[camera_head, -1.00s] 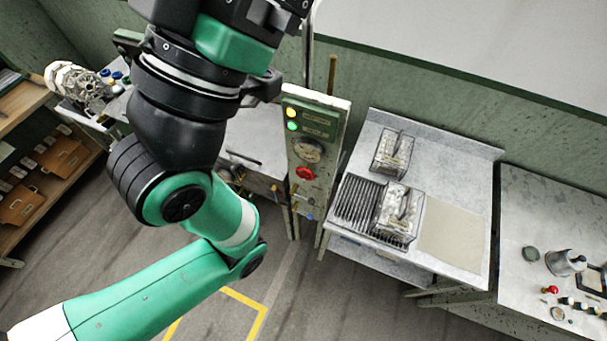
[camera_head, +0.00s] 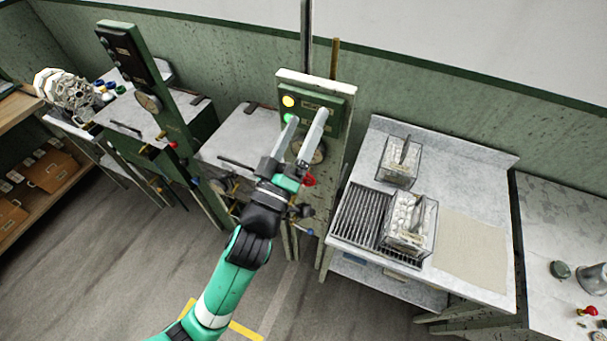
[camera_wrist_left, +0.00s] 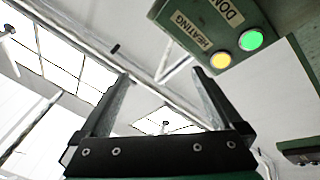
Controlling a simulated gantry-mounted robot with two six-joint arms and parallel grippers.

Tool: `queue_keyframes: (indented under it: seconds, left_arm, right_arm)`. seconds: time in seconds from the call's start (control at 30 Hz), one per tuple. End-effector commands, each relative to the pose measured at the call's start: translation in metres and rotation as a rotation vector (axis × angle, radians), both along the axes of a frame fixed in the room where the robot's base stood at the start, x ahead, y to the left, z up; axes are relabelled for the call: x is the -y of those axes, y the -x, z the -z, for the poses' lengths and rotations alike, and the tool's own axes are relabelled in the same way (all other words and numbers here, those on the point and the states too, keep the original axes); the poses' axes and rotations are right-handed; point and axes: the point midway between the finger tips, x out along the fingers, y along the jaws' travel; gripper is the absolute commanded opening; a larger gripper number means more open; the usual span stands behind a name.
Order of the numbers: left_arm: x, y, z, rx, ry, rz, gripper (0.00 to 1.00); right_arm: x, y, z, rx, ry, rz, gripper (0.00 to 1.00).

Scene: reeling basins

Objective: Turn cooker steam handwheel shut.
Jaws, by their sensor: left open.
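The red handwheel (camera_head: 309,181) is on the narrow valve panel in the middle of the head view, partly hidden by my left gripper. My left gripper (camera_head: 308,116) is open and empty in front of the panel. Its fingers point upward in the picture, across the gauge and toward the lights, with the tips above the handwheel. The wrist view shows the two fingers (camera_wrist_left: 160,78) apart with nothing between them. The handwheel is not visible there. My right gripper is not in view.
The panel carries a yellow light (camera_head: 288,101), a lit green light (camera_head: 289,118) and a gauge (camera_head: 312,152). A grey table (camera_head: 470,190) with glass boxes stands to the right. Another green panel (camera_head: 140,70) stands left. The wrist view shows a "HEATING" label (camera_wrist_left: 187,27).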

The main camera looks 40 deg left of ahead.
Motion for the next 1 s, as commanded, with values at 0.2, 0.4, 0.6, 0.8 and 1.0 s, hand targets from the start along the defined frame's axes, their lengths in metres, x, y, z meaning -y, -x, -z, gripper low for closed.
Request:
queue_keyframes:
  seconds: [0.2, 0.4, 0.6, 0.8, 1.0]
  left_arm:
    - [-0.013, 0.038, 0.252, -0.341, -0.06, -0.047, 1.0]
    - [-0.015, 0.052, 0.288, -0.394, -0.058, -0.051, 1.0]
    - [-0.018, 0.043, 0.283, -0.393, -0.056, -0.052, 1.0]
    - [-0.029, 0.007, 0.282, -0.392, -0.056, -0.054, 1.0]
    - [-0.041, -0.035, 0.282, -0.392, -0.057, -0.052, 1.0]
  right_arm:
    - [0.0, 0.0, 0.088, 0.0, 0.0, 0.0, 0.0]
    - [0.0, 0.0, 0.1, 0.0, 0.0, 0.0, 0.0]
    - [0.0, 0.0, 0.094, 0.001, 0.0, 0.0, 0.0]
    - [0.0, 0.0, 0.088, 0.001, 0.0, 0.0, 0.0]
    - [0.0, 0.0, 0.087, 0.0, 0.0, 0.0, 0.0]
